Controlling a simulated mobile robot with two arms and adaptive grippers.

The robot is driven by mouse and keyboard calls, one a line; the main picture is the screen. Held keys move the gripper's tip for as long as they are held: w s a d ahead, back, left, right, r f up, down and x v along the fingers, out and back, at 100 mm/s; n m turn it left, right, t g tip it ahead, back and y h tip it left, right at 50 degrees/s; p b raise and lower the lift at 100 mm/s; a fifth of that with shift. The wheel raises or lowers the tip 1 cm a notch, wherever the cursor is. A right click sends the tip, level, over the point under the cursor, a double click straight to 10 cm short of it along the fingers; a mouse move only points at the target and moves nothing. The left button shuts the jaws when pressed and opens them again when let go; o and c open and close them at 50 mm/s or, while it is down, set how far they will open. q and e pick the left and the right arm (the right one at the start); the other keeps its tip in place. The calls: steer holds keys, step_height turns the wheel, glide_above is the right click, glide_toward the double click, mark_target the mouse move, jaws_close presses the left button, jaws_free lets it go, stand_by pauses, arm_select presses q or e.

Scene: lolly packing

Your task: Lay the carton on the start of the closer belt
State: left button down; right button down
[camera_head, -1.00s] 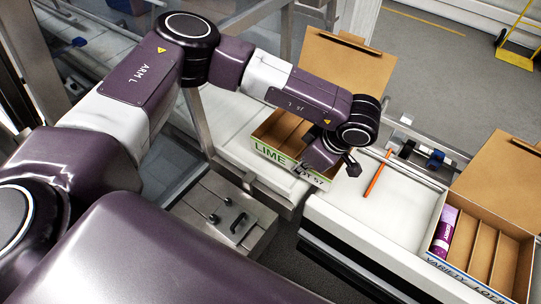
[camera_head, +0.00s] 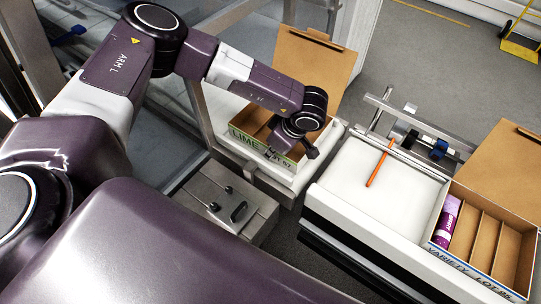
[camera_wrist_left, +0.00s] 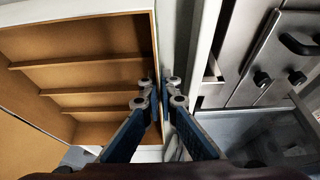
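The carton (camera_head: 236,134), brown inside with a green-and-white "LIME LOT 57" front, has its lid (camera_head: 315,70) raised. Its visible compartments are empty. It is over the white belt surface (camera_head: 222,103) at left centre; I cannot tell whether it rests fully on it. My left gripper (camera_head: 272,155) is at the carton's front wall. In the left wrist view, its fingers (camera_wrist_left: 162,92) are close together on either side of the carton's wall (camera_wrist_left: 156,45). Most of the carton's right end is hidden behind my wrist. My right gripper is not in view.
A gap separates the two white surfaces. A metal box with handles (camera_head: 230,200) stands in front.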

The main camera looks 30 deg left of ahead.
arm_select(q)
steer(key=shift+f, duration=0.15)
steer(key=shift+f, duration=0.15)
steer(key=c, duration=2.4)
jaws_free()
steer(key=shift+r, duration=0.25)
steer(key=b+v, duration=0.3)
steer(key=v, duration=0.9)
